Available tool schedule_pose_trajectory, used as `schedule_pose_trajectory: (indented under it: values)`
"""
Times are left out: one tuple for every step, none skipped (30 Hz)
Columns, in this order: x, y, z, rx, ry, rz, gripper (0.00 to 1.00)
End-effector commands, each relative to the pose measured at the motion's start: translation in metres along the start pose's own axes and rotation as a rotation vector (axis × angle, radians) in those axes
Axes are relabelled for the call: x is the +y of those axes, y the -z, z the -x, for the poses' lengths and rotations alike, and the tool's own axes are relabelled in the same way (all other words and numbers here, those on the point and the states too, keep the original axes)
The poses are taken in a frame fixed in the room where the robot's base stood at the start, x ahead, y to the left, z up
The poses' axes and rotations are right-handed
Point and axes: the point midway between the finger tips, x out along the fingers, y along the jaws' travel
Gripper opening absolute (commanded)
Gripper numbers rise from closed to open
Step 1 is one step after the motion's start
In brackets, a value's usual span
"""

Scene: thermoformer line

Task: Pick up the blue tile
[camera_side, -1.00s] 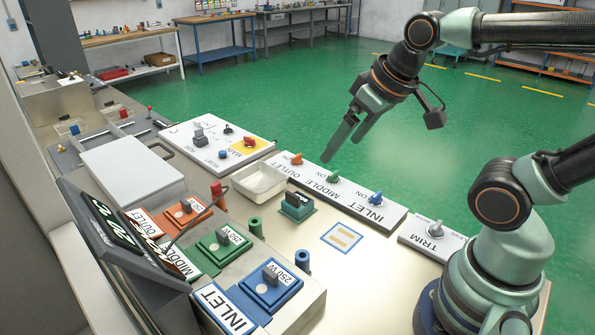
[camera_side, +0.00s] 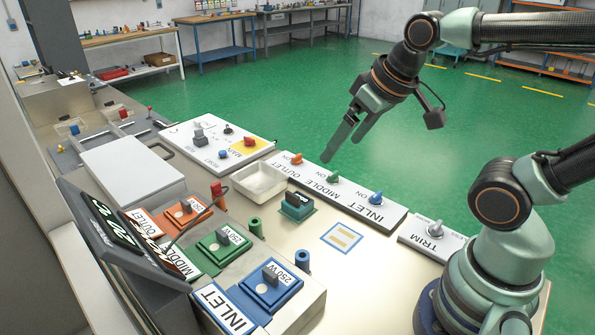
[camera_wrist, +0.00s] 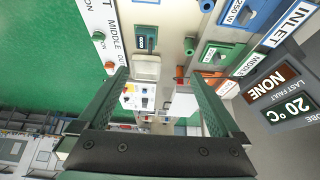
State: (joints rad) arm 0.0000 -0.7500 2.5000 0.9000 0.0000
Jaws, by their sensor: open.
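The blue tile (camera_side: 268,291) has a grey upright grip and a 250 W label. It sits at the INLET place of the three-place block, at the front of the bench. In the wrist view it shows only partly, at the top right edge. My gripper (camera_side: 343,148) is open and empty, high above the back edge of the bench, well apart from the blue tile. Its two fingers (camera_wrist: 160,82) also show in the wrist view, with nothing between them.
Green (camera_side: 221,252) and orange (camera_side: 187,215) tiles sit beside the blue one. A dark teal piece (camera_side: 297,206) stands near a white tray (camera_side: 259,183). A blue post (camera_side: 302,260) stands by the block. The INLET switch panel (camera_side: 378,211) lies along the back; a tilted display (camera_side: 127,235) stands left.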

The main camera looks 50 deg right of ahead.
Motion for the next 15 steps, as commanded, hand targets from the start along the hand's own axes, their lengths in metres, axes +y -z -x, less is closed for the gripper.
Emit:
schedule_pose_trajectory:
  values:
    - [0.0000,0.0000,0.0000,0.000,0.000,0.000,1.00]
    - [0.0000,0.0000,0.0000,0.000,0.000,0.000,0.96]
    - [0.0000,0.0000,0.0000,0.000,0.000,0.000,0.81]
    - [0.0000,0.0000,0.0000,0.000,0.000,0.000,0.75]
    - [0.0000,0.0000,0.0000,0.000,0.000,0.000,0.75]
    - [0.0000,0.0000,0.0000,0.000,0.000,0.000,0.75]
    - [0.0000,0.0000,0.0000,0.000,0.000,0.000,0.75]
    - [0.0000,0.0000,0.0000,0.000,0.000,0.000,0.75]
    - [0.0000,0.0000,0.0000,0.000,0.000,0.000,0.75]
    - [0.0000,0.0000,0.0000,0.000,0.000,0.000,0.75]
    - [0.0000,0.0000,0.0000,0.000,0.000,0.000,0.75]
    - [-0.0001,0.0000,0.0000,0.000,0.000,0.001,0.75]
    - [-0.0006,0.0002,-0.0001,-0.002,0.001,0.005,0.75]
    - [-0.0018,0.0006,-0.0004,-0.005,0.003,0.016,0.75]
    - [-0.0047,0.0015,-0.0011,-0.013,0.008,0.039,0.75]
